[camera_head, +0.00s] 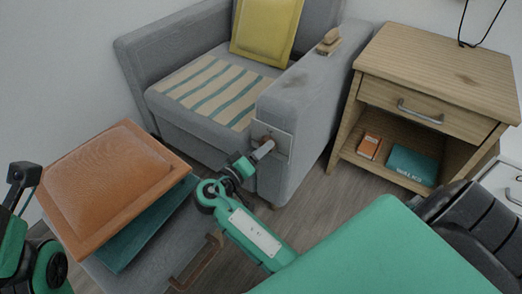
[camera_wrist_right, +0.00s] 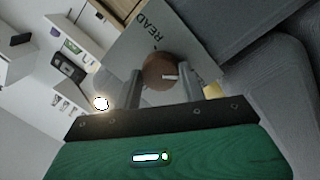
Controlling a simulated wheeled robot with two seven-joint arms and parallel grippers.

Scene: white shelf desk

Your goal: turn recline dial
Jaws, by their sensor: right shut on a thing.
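The recline dial is a round brown knob (camera_wrist_right: 160,72) with a white pointer mark, set on a pale plate (camera_wrist_right: 190,40) lettered "READ" in the right wrist view. In the head view the plate (camera_head: 281,140) is on the front of the grey armchair's right arm (camera_head: 288,100), and the dial (camera_head: 267,139) is partly hidden by my gripper. My right gripper (camera_head: 264,150) reaches up to it, and its fingers (camera_wrist_right: 161,88) are shut on the dial, one at each side. Of my left arm, only a part shows at the left edge of the head view; its fingers are not visible.
An orange cushion (camera_head: 116,180) and a teal item (camera_head: 146,226) lie on a grey ottoman at left. A wooden side table (camera_head: 440,65) with a drawer stands at right. A brush (camera_head: 328,41) lies on the armrest. Wooden floor (camera_head: 315,215) is bare between chair and table.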

